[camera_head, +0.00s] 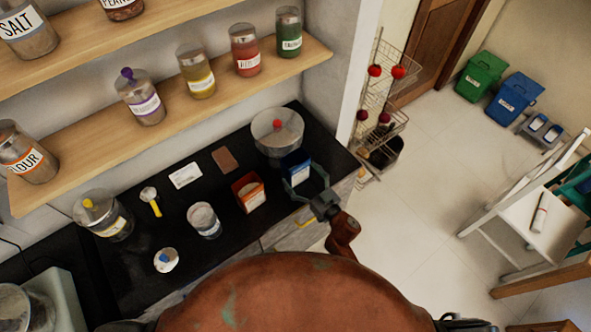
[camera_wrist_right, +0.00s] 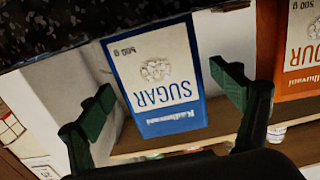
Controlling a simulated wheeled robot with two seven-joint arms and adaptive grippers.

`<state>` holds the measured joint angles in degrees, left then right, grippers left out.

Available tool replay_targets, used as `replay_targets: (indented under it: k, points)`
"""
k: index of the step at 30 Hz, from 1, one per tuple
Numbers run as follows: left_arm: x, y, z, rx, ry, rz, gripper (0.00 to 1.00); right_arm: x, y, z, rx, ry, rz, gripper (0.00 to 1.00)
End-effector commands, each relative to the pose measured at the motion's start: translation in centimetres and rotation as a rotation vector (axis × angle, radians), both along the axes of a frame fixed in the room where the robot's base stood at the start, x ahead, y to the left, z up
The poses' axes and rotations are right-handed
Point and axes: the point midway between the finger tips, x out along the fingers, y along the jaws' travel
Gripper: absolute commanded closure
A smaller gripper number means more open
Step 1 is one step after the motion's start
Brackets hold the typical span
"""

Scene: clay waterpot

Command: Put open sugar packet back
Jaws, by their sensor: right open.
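The blue sugar packet (camera_head: 296,169) stands on the dark counter near its right end, beside the orange flour packet (camera_head: 249,194). Its dark top shows in the head view. In the right wrist view the sugar packet (camera_wrist_right: 157,82) appears upside down, with its label facing the camera. My right gripper (camera_head: 307,186) is open, with its green fingers on either side of the packet. The wrist view shows gaps between the fingers (camera_wrist_right: 163,86) and the packet's sides. My left gripper is not in view.
A large metal pot with a red knob (camera_head: 277,131) stands right behind the sugar packet. A glass jar (camera_head: 204,220), a yellow-lidded jar (camera_head: 104,217) and a brown card (camera_head: 225,159) are on the counter. Labelled jars line the wooden shelf (camera_head: 185,120) above.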

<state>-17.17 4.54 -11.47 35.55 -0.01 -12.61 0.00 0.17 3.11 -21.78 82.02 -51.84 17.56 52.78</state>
Motion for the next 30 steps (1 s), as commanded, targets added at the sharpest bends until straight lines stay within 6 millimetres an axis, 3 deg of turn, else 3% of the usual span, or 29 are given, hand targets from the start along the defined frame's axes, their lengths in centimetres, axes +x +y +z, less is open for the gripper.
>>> replay_targets:
  k: [6, 13, 26, 30]
  points:
    - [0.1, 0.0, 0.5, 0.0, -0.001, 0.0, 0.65, -4.0, -2.8, 0.0, -0.001, 0.0, 0.001, 0.14]
    - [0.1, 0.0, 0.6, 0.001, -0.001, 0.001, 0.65, -6.8, -4.8, 0.0, 0.0, 0.0, 0.001, 0.14]
    - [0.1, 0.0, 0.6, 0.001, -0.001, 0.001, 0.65, -7.5, -5.6, 0.3, 0.002, -0.005, -0.006, 0.14]
    - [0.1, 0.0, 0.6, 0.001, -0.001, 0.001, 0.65, -6.4, -7.9, 2.4, 0.01, -0.036, -0.082, 0.14]
